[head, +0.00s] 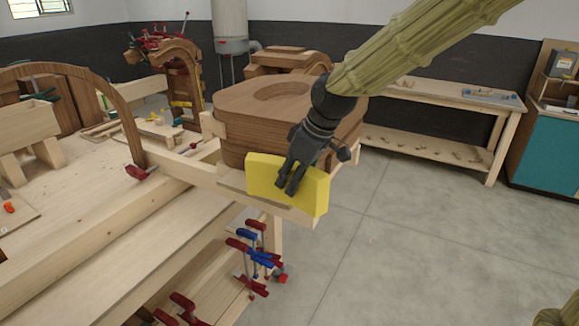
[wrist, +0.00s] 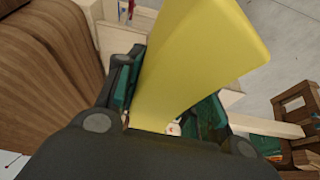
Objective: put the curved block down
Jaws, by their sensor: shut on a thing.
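The curved block (head: 313,188) is yellow and slab-like in the head view. My gripper (head: 292,178) is shut on it, with dark fingers over its near face. The block is at the front end of the wooden workbench, beside a dark wooden form. I cannot tell whether it touches the bench. In the wrist view the block (wrist: 200,55) runs up from between the fingers of my gripper (wrist: 165,100), and its upper end is rounded. Its lower end is hidden by the gripper body.
A stacked wooden chair form (head: 240,128) stands right behind the block. The workbench (head: 90,240) stretches left, with an arched wooden piece (head: 125,115) on it. Several clamps (head: 255,255) hang below the bench end. Open grey floor (head: 420,240) lies to the right.

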